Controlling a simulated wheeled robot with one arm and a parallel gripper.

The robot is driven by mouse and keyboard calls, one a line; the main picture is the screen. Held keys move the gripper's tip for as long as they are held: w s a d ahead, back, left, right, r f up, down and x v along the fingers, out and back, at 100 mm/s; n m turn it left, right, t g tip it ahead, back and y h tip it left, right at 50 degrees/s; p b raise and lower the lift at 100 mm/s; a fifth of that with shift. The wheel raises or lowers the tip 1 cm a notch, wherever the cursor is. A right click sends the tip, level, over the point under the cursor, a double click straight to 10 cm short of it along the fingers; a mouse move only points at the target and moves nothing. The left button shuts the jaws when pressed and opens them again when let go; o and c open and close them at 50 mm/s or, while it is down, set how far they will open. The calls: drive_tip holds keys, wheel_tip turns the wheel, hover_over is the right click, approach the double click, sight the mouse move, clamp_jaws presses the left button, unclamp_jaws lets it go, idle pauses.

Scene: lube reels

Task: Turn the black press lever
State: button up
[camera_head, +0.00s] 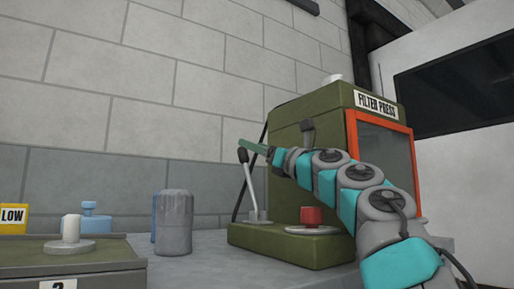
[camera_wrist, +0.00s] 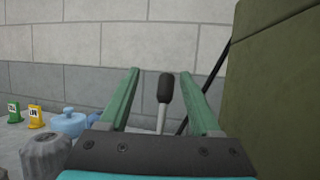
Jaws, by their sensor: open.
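The press lever is a grey rod with a black knob (camera_head: 242,155). It stands nearly upright at the left front of the green filter press (camera_head: 283,135). My gripper (camera_head: 247,145) reaches from the right, with its green fingers close to the knob in the head view. In the wrist view my gripper (camera_wrist: 159,74) is open, and the knob (camera_wrist: 165,88) shows between the two fingers, nearer the right one. I cannot tell whether a finger touches it. My arm hides part of the press front.
A red knob (camera_head: 311,215) sits on a round plate at the press base. A grey canister (camera_head: 174,222) stands left of the press. A green box (camera_head: 70,262) with a white knob is at the lower left. The bench between canister and press is clear.

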drive_tip(key=b+v, duration=0.2)
drive_tip(key=v, duration=0.5)
drive_tip(key=shift+s+d+f, duration=0.2)
drive_tip(key=shift+d, duration=0.05)
idle(0.6)
